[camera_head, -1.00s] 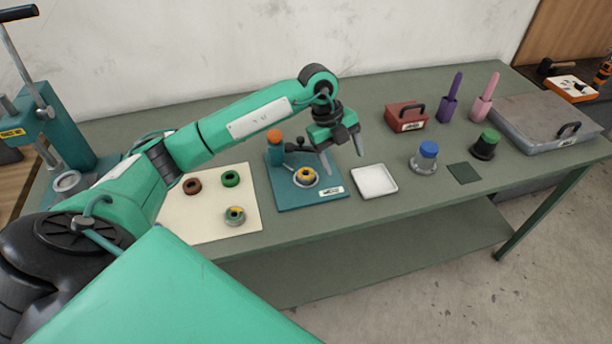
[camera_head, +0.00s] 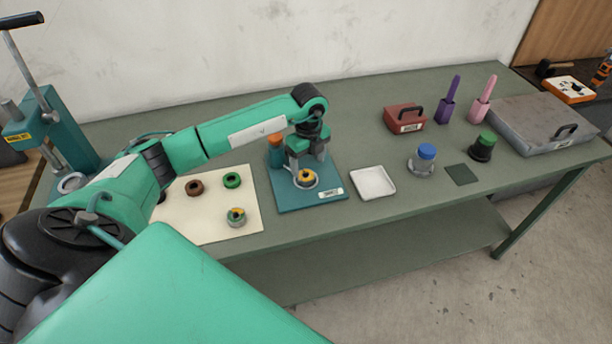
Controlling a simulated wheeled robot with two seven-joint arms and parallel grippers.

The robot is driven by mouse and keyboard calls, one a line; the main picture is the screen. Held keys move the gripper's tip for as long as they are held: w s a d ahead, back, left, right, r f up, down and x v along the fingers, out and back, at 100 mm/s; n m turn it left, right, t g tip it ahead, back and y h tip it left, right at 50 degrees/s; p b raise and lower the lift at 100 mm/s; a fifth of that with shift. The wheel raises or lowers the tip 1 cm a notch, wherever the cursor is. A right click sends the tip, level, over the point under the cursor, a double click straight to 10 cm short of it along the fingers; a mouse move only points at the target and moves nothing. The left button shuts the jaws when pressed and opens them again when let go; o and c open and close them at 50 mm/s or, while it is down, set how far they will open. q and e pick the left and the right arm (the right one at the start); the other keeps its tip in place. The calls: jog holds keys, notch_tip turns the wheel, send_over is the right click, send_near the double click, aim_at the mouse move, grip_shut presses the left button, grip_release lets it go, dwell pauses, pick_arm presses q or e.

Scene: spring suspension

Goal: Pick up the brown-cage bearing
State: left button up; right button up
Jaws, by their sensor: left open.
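A brown ring-shaped bearing (camera_head: 195,187) lies on the cream mat (camera_head: 205,226), left of a green ring bearing (camera_head: 232,180). Another dark brown piece (camera_head: 162,197) shows partly at the mat's left side, mostly hidden by my left arm. A metal bearing with a yellow and green inside (camera_head: 236,216) lies lower on the mat. My left gripper (camera_head: 306,164) is open and points down over the teal fixture (camera_head: 295,203), to the right of the mat. A yellow-centred bearing (camera_head: 306,179) sits in the fixture's round seat, just under the gripper. My right gripper is out of view.
An orange-topped post (camera_head: 276,139) stands on the fixture. A white tray (camera_head: 373,183) lies to its right. Further right are blue (camera_head: 426,158) and green (camera_head: 482,148) capped pieces, a red box (camera_head: 406,117) and a grey case (camera_head: 545,125). A teal press (camera_head: 50,140) stands at left.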

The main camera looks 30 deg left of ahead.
aim_at(306, 175)
pick_arm(q)
jog(key=f, duration=0.1)
jog(key=f+p, duration=0.2)
jog(key=shift+s+a+f, duration=0.2)
jog(key=shift+a, duration=0.05)
jog(key=shift+f, duration=0.75)
jog(key=c, duration=1.3)
jog(key=shift+r, duration=0.1)
